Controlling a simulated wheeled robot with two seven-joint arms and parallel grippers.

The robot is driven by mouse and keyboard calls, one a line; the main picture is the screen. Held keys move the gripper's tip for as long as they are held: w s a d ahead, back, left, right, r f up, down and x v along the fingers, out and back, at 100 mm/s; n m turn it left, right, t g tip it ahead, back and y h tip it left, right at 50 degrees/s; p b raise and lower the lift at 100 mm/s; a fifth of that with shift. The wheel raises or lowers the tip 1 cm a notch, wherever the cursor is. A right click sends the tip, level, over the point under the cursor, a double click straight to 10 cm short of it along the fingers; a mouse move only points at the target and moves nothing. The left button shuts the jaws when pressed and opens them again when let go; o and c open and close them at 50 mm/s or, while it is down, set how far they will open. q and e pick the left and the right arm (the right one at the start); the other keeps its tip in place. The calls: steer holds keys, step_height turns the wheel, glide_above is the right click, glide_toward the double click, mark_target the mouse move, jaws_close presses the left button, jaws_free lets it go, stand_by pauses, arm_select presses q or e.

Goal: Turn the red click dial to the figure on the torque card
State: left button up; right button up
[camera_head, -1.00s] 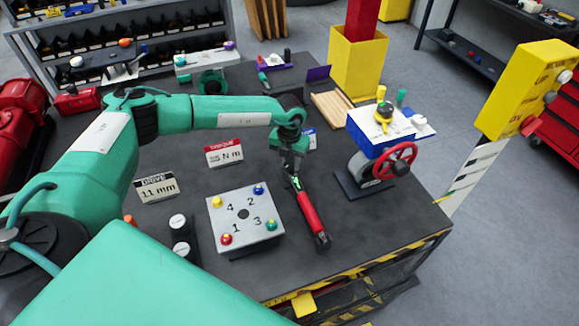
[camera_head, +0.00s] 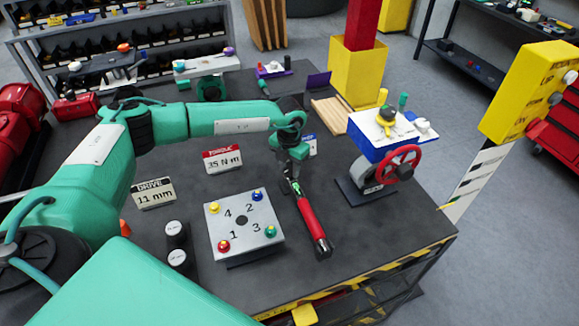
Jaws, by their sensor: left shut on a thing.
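The torque card (camera_head: 222,159) stands on the bench with a red top band and reads 35 N m. A torque wrench with a red grip (camera_head: 311,217) and dark end (camera_head: 323,248) slants down toward the bench's front edge, right of the numbered plate. My left gripper (camera_head: 290,187) points down at the wrench's upper end and is shut on it. The gripper hides that end, and I cannot make out a separate red click dial or its figure. My right gripper is not in view.
A drive card (camera_head: 154,194) reads 11 mm. A plate (camera_head: 246,239) with numbers 1 to 4 and coloured knobs stands left of the wrench. Two dark sockets (camera_head: 176,245) stand at left.

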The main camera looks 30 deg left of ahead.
mark_target(289, 170)
arm_select(q)
steer(key=o, duration=1)
steer(key=shift+r, duration=0.1)
steer(key=shift+r+b, duration=0.3)
step_height(289, 170, up, 13)
steer(key=b, duration=0.4)
